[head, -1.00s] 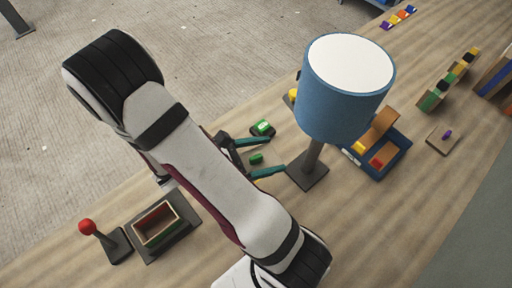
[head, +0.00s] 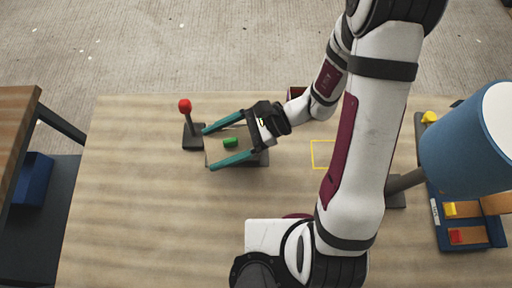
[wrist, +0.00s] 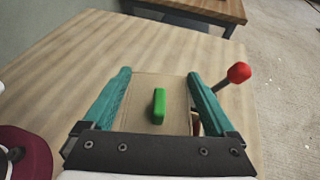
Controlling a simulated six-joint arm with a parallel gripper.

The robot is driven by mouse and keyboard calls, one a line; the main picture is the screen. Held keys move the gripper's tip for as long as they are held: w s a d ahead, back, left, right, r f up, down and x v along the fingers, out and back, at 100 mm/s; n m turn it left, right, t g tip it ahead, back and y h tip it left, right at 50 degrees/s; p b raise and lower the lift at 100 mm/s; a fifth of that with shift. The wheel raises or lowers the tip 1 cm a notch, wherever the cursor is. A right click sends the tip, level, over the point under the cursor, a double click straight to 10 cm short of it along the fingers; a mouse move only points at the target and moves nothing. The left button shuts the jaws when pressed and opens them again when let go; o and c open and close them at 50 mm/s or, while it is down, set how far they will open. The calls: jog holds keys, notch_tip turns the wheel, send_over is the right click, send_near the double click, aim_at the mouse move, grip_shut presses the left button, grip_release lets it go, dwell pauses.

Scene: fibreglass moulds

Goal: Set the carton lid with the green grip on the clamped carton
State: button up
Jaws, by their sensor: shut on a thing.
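The carton lid (head: 217,153) is a flat tan panel with a green grip (head: 230,142) on top. My gripper (head: 208,149) is shut on it, one teal finger along each side. In the wrist view the lid (wrist: 140,95) lies between the fingers, its green grip (wrist: 159,106) near the middle. The lid is over the place of the clamped carton and hides most of it. A dark base (head: 262,159) shows past the lid. In the wrist view a brown carton edge (wrist: 196,124) shows to the right of the lid. I cannot tell the height between them.
A red-knobbed lever (head: 185,106) stands close beside the fingers. A yellow outline (head: 322,154) marks bare table right of the lid. The table's left front is clear.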

aim_at(223, 136)
jog(key=shift+w+f+m+t, duration=0.75)
jog(key=shift+w+f+t, duration=0.1)
jog(key=shift+w+f, duration=0.4)
jog(key=shift+w+f+m+t, duration=0.8)
jog(key=shift+w+f, duration=0.25)
jog(key=shift+f, duration=0.25)
jog(key=shift+f, duration=0.2)
jog(key=o, duration=1)
